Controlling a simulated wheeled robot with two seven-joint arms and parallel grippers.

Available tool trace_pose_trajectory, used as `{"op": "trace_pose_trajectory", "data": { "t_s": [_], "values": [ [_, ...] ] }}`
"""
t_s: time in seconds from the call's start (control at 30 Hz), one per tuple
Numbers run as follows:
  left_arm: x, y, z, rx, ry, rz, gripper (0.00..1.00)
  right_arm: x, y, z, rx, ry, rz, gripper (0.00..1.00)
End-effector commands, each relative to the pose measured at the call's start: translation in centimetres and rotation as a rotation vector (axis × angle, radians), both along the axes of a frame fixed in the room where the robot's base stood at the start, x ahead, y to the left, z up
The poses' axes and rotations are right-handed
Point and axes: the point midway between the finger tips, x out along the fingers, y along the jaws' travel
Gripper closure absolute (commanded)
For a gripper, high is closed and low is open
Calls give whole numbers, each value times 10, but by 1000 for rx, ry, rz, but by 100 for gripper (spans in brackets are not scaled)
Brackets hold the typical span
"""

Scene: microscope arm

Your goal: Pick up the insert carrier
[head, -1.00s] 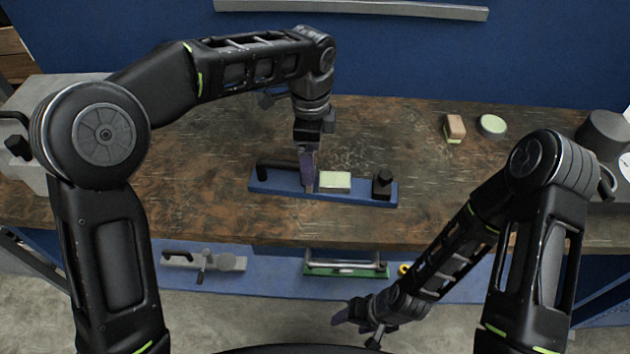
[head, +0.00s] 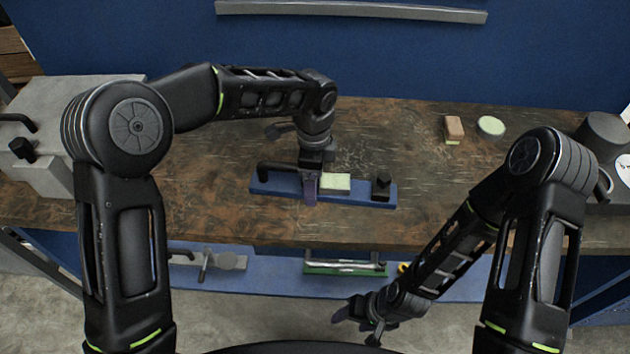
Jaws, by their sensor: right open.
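A blue flat carrier (head: 260,187) lies on the wooden bench, with a black handle at its left, a pale green-white block (head: 336,182) in the middle and a black knob (head: 381,187) at its right. I take it to be the insert carrier. My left gripper (head: 310,190) points down over the carrier, just left of the pale block. Its fingers show edge-on and hide part of the carrier. I cannot tell whether they touch it or how far apart they are. My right gripper (head: 352,313) is open, low in front of the bench, away from the carrier.
A brown-and-green sponge-like block (head: 454,128) and a round pale disc (head: 491,125) lie at the bench's back right. A green tray with a bar (head: 345,270) and a grey fixture (head: 228,261) sit on the lower blue shelf. The bench right of the carrier is clear.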

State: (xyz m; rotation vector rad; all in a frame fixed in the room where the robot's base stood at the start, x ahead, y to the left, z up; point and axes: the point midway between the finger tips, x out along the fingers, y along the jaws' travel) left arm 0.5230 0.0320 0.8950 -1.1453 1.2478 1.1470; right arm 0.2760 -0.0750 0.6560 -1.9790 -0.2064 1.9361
Motion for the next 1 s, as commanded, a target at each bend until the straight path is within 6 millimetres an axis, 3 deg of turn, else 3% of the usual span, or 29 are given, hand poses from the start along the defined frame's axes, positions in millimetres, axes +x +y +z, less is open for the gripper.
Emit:
{"op": "trace_pose_trajectory", "data": {
  "t_s": [0.13,0.67,1.0],
  "values": [
    [0,0,-8,0,0,-1,20,0,0,1,-1,1,-1,40],
    [0,0,-7,-1,-1,-1,20,0,0,1,0,1,0,40],
    [0,0,-7,-1,0,-1,47,0,0,1,0,1,0,40]
  ]
}}
